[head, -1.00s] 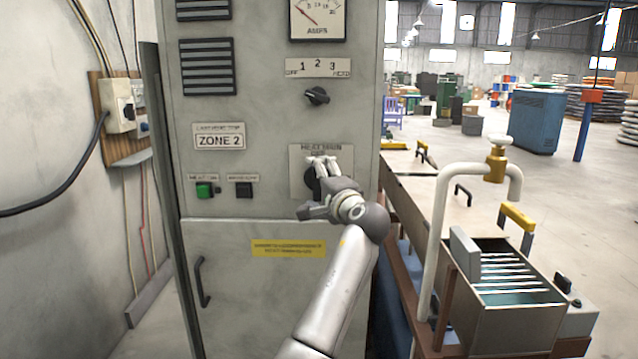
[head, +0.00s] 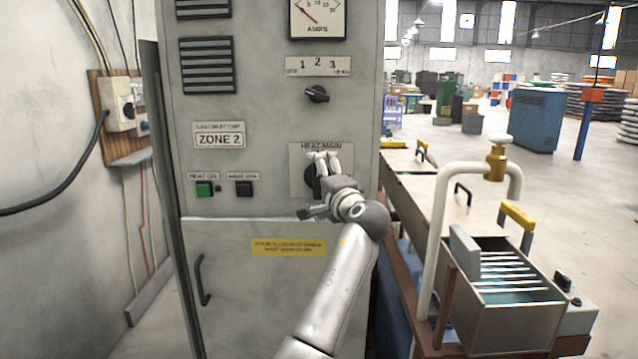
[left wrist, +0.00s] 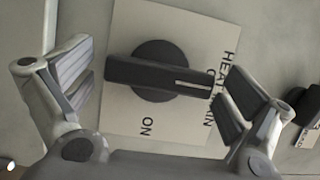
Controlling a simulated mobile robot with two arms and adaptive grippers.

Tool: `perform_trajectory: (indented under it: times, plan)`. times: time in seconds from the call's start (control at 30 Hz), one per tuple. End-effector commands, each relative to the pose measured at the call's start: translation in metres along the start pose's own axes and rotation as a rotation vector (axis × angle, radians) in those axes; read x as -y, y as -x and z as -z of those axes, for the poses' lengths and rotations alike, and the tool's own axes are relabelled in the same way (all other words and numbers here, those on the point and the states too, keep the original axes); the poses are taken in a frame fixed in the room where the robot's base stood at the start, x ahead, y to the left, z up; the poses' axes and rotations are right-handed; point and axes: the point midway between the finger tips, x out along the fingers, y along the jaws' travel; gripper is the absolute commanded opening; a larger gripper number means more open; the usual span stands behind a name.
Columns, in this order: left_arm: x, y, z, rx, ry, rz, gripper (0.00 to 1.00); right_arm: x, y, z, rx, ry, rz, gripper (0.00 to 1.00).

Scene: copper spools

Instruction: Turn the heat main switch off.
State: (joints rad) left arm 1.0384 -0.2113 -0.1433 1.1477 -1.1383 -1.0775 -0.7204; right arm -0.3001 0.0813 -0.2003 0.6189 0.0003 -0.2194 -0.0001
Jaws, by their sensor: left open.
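The heat main switch is a black rotary knob on a pale plate of the grey cabinet. In the left wrist view the knob (left wrist: 160,75) has its white mark at the end toward the HEAT MAIN lettering, in line with partly hidden lettering that starts with O. The ON lettering (left wrist: 147,126) is off to the knob's side. My left gripper (left wrist: 158,82) is open, with its fingers on either side of the knob's bar, near its two ends and apart from it. In the head view my left gripper (head: 323,163) covers much of the knob. My right gripper is not in view.
Above the switch are another black selector knob (head: 316,94) and an amps meter (head: 318,18). A green button (head: 204,189) and a black button (head: 244,189) sit to the left. A bath with a curved pipe (head: 440,230) stands to the right.

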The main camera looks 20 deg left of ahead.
Motion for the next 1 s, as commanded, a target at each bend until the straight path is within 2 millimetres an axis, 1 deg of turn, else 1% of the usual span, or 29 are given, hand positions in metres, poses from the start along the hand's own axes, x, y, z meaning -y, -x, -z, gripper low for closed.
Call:
perform_trajectory:
  times: [0.17,0.4,0.5,0.63,0.9,0.97,1.0]
  plan:
    - [-0.001,0.019,0.001,-0.002,0.002,-0.001,1.00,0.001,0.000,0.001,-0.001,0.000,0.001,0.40]
    - [-0.002,0.057,0.001,-0.003,0.001,-0.002,1.00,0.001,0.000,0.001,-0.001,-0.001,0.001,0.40]
    - [-0.001,0.068,0.001,-0.002,0.001,-0.002,1.00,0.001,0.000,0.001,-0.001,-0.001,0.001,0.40]
    - [-0.001,0.074,0.001,-0.001,0.001,-0.002,1.00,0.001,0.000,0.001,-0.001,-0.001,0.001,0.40]
    - [-0.002,0.074,0.001,-0.001,-0.001,-0.003,1.00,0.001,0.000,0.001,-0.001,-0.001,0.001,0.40]
    - [-0.008,0.073,0.002,-0.006,-0.003,-0.010,1.00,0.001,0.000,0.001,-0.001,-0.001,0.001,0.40]
    - [-0.017,0.071,0.004,-0.013,-0.007,-0.021,1.00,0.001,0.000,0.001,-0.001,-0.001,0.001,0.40]
